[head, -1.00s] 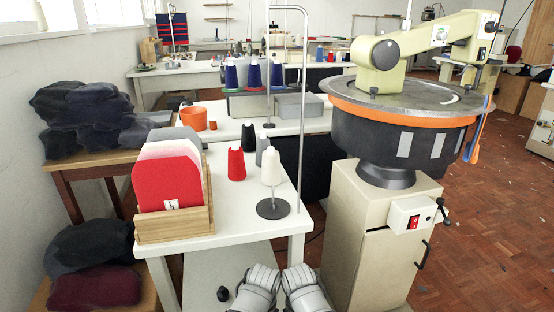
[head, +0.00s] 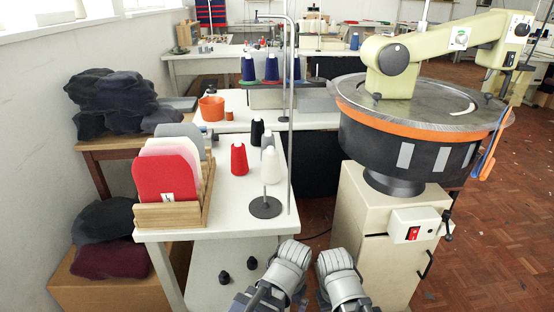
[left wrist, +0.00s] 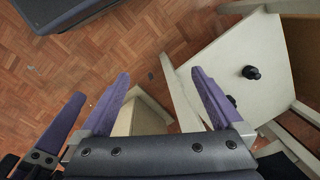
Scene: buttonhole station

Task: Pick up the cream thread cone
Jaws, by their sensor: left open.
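The cream thread cone (head: 271,166) stands upright near the right side of the white table in the head view. Just below it is a dark round stand base (head: 265,208) with a short thin rod; I cannot tell whether the cone sits on that rod. My left arm shows low in the head view, below the table's front edge, with its fingertips out of sight. In the left wrist view my left gripper (left wrist: 160,76) is open, its purple fingers apart and empty. My right arm shows beside the left in the head view; its jaws do not show clearly.
A red cone (head: 239,159), a black cone (head: 257,133) and a grey cone (head: 267,140) stand near the cream one. A tall metal pole (head: 290,120) rises to its right. A wooden rack (head: 173,215) is at left, a round machine (head: 410,148) at right.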

